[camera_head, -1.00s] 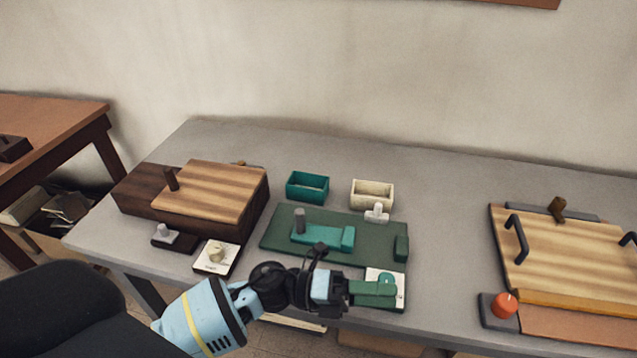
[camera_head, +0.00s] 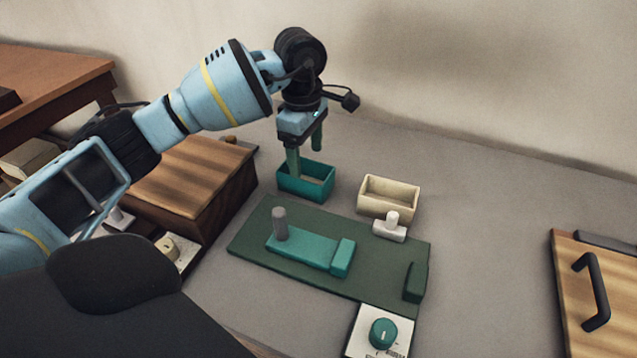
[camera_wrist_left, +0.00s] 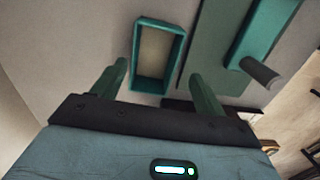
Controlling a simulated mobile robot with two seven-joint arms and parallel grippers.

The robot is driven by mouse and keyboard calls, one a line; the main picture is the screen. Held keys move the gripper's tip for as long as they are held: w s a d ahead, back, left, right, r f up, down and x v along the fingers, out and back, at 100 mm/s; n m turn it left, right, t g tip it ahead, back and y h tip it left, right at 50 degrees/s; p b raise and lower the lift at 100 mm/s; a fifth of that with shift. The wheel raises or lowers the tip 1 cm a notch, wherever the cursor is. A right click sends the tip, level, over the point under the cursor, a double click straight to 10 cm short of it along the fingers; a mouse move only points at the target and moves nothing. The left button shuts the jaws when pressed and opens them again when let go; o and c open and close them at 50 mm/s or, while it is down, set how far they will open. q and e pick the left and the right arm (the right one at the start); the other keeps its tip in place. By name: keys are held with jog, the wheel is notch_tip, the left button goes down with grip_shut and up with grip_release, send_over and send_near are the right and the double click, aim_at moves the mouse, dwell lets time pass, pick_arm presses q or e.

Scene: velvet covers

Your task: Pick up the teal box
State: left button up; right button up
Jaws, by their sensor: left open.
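The teal box (camera_head: 312,190) is a small open-topped bin on the grey table, behind the dark green board. It also shows in the left wrist view, with its rim (camera_wrist_left: 138,50) and paler inside floor. My left gripper (camera_head: 305,163) points down over the box, open and empty, with its green fingers apart. In the left wrist view the box lies ahead, roughly between the two fingertips (camera_wrist_left: 158,70). I cannot tell how much height is left between the fingertips and the rim. My right gripper is not in view.
A cream box (camera_head: 389,196) stands to the right, with a white knobbed piece (camera_head: 390,229) before it. The green board (camera_head: 370,281) carries a teal sliding piece (camera_head: 300,251) with a grey post. A wooden box (camera_head: 180,182) is at left. The table's back right is clear.

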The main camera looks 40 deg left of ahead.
aim_at(306, 176)
pick_arm(q)
jog(key=shift+a+f, duration=0.5)
jog(key=shift+f, duration=0.35)
jog(key=shift+w+d+f+b, duration=0.1)
jog(key=shift+w+f+b, duration=0.1)
jog(key=shift+f, duration=1.3)
jog(key=shift+w+f+b, duration=0.1)
jog(key=shift+f+b, duration=0.05)
jog(key=shift+f, duration=1.3)
jog(key=c, duration=0.8)
jog(key=shift+o, duration=0.2)
jog(key=shift+r, duration=0.1)
notch_tip(306, 176, up, 10)
jog(key=shift+p, duration=0.4)
